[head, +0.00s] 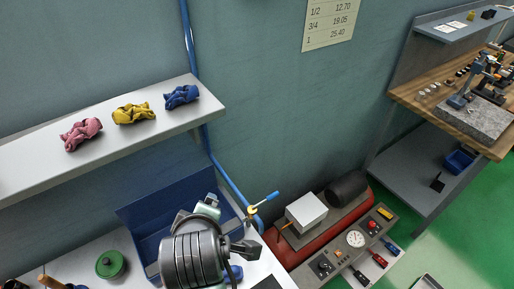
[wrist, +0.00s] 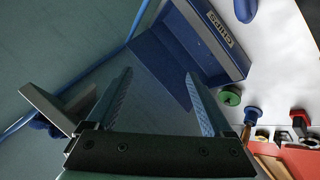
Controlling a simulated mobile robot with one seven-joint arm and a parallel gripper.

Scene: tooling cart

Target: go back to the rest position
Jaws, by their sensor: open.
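My gripper (wrist: 160,78) shows in the wrist view as two ridged fingers standing well apart, with nothing between them. In the head view my arm hangs over the cart top at the bottom middle, in front of a blue bin; the fingertips cannot be made out there. The blue bin (head: 150,215) stands against the wall under the shelf. Its labelled side (wrist: 222,32) is beyond the fingers in the wrist view, and the gripper looks clear of it.
A shelf (head: 60,155) holds pink (head: 81,133), yellow (head: 133,113) and blue (head: 181,96) rags. A green round thing (head: 111,264) lies left of my arm. A blue-handled valve (head: 263,204) on a pipe and a red compressor (head: 310,238) stand right. A workbench (head: 440,100) is far right.

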